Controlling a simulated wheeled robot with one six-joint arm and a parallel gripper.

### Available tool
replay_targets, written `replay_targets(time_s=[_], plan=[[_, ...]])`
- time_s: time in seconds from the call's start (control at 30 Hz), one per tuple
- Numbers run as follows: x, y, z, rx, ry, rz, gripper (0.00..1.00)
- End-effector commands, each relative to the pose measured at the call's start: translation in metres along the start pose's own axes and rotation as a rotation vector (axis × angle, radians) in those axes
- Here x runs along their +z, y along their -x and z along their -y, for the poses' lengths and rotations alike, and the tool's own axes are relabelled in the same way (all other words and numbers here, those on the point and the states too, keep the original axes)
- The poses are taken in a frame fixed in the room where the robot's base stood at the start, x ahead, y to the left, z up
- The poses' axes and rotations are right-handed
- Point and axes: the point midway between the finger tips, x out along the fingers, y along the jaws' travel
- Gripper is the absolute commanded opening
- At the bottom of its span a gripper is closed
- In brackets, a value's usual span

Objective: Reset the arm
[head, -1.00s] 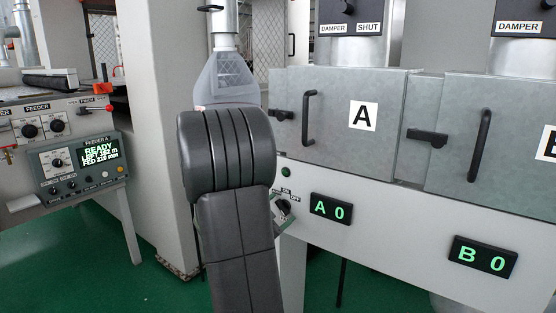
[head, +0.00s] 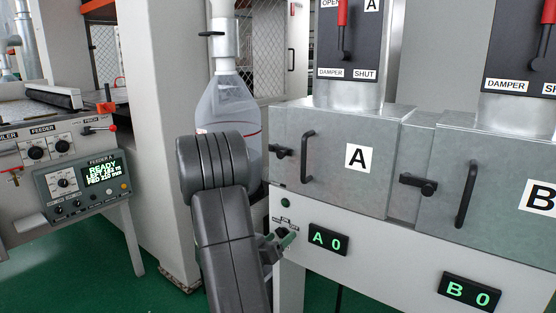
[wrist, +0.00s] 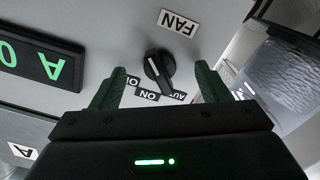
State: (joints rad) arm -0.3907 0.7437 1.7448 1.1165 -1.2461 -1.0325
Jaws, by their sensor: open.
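My gripper (wrist: 160,84) is open, its two dark green fingers spread on either side of a black fan knob (wrist: 158,66) in the wrist view. Nothing is held, and I cannot tell whether a finger touches the knob. A FAN label (wrist: 179,23) and an ON label (wrist: 148,96) sit by the knob. In the head view, my gripper (head: 280,246) is at the front of the white panel below oven door A (head: 340,185), partly hidden by my dark arm. The knob is hard to make out there.
Display A (head: 328,239) reads A 0 and display B (head: 470,291) reads B 0. Door handles (head: 307,156) stick out from the doors. A translucent vessel (head: 222,102) stands behind my arm. A feeder panel (head: 85,185) reading READY is at left. Green floor (head: 70,262) lies open below.

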Motion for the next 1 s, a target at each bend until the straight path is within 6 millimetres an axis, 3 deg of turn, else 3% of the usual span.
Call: replay_targets(time_s=[0.4, 1.0], plan=[[-0.0011, -0.0001, -0.0003, 0.0, 0.278, -0.001, 0.69], [-0.0026, -0.0013, -0.0039, 0.003, 0.29, -0.003, 0.69]])
